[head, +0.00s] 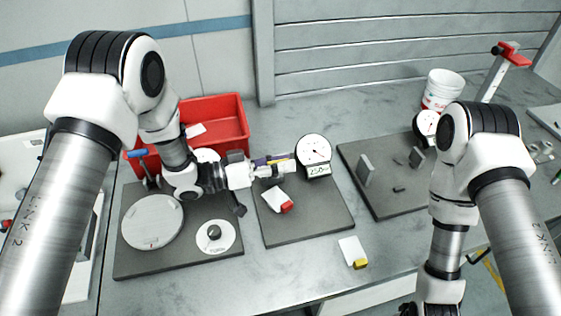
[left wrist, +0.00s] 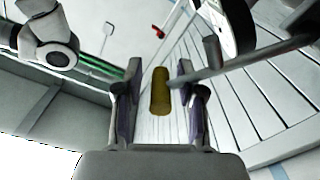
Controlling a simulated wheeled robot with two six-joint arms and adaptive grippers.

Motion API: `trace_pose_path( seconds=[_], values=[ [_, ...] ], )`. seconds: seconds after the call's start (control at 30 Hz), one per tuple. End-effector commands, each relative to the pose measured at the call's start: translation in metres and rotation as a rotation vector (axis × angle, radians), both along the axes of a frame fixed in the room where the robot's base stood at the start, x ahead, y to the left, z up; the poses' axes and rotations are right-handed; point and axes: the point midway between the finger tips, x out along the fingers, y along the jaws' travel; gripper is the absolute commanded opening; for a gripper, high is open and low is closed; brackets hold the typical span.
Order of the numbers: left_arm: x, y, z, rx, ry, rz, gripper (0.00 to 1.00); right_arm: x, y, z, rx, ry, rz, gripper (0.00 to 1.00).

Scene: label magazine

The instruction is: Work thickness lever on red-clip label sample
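The thickness gauge, with a round white dial (head: 313,150), stands at the back of the middle dark plate. Its side lever ends in a yellow handle (left wrist: 160,92). My left gripper (head: 281,166) is beside the gauge. In the left wrist view its two fingers (left wrist: 157,100) stand on either side of the handle, with a gap showing on both sides. The red-clip label sample (head: 272,198), a white card with a red clip (head: 286,207), lies on the middle plate below the left gripper.
A yellow-clip sample (head: 352,251) lies at the table's front. A red bin (head: 228,122) stands at the back left. The left plate (head: 180,261) holds a round disc and a knob dial. The right plate (head: 385,205) holds small upright parts. A white bucket (head: 444,86) stands at the back right.

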Motion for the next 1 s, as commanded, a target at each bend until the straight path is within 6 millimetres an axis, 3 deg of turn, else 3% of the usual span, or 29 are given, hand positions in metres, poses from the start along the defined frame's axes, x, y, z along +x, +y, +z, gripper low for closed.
trace_pose_path(
  seconds=[0.37,0.8,1.0],
  values=[
    [-0.001,0.009,0.000,-0.001,0.001,0.005,0.43,0.000,0.000,0.000,0.000,0.000,0.000,0.40],
    [-0.031,0.101,0.001,-0.002,0.000,0.005,0.43,0.000,0.000,0.000,0.000,0.000,0.000,0.40],
    [-0.037,0.113,0.000,0.000,0.000,0.000,0.43,0.000,0.000,0.000,0.000,0.000,0.000,0.40]
  ],
)
